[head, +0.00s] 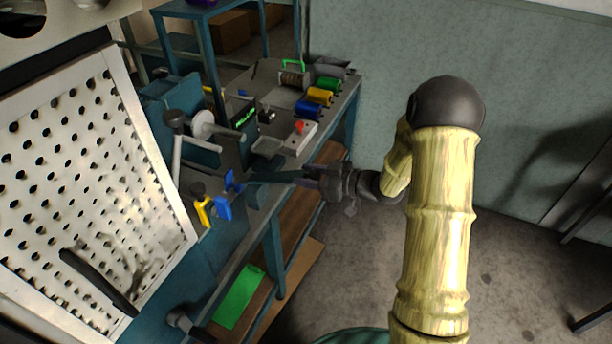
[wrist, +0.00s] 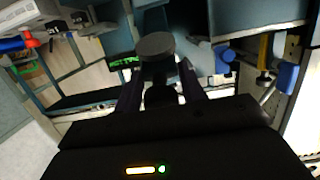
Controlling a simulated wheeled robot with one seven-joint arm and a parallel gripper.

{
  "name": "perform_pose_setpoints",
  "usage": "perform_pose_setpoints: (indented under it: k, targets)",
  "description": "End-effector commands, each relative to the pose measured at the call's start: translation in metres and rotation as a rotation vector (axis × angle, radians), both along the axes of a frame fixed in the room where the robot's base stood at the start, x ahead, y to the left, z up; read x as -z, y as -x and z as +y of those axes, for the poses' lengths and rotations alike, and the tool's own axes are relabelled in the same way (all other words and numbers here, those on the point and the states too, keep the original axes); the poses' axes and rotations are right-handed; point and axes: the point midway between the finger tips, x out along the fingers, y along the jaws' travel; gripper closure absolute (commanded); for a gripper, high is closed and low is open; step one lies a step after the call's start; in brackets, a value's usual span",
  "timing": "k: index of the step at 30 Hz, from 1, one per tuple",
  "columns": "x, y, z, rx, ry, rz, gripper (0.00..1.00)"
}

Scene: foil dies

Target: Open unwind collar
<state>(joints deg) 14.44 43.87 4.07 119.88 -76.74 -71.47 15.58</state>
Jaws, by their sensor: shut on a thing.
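In the head view my gripper (head: 252,178) reaches left from the end of the arm, low in front of the bench machine. In the wrist view my gripper (wrist: 160,88) has its two dark fingers on either side of a round grey knob (wrist: 155,45) on a dark stem, and is shut on it. This may be the unwind collar; no label shows. A blue lever (head: 228,183) and a yellow lever (head: 203,207) stand just left of the fingertips in the head view. In the wrist view the blue lever (wrist: 286,75) is at the right, clear of the fingers.
A grey control box with a red button (head: 299,128), a small green-lettered display (head: 244,115) and blue, yellow and green rolls (head: 320,97) sit on the bench behind. A perforated panel (head: 95,180) stands at left.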

Motion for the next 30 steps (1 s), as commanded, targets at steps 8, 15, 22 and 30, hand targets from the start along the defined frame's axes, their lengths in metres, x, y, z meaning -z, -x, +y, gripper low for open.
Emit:
perform_pose_setpoints:
  k: [8, 15, 22, 30]
  targets:
    - [-0.005, -0.002, 0.002, 0.000, -0.008, -0.008, 1.00]
    - [-0.004, -0.001, 0.002, -0.002, -0.007, -0.007, 0.48]
    - [-0.004, 0.000, 0.000, -0.001, -0.004, -0.004, 0.48]
    - [-0.010, 0.015, -0.028, 0.002, -0.004, -0.005, 0.48]
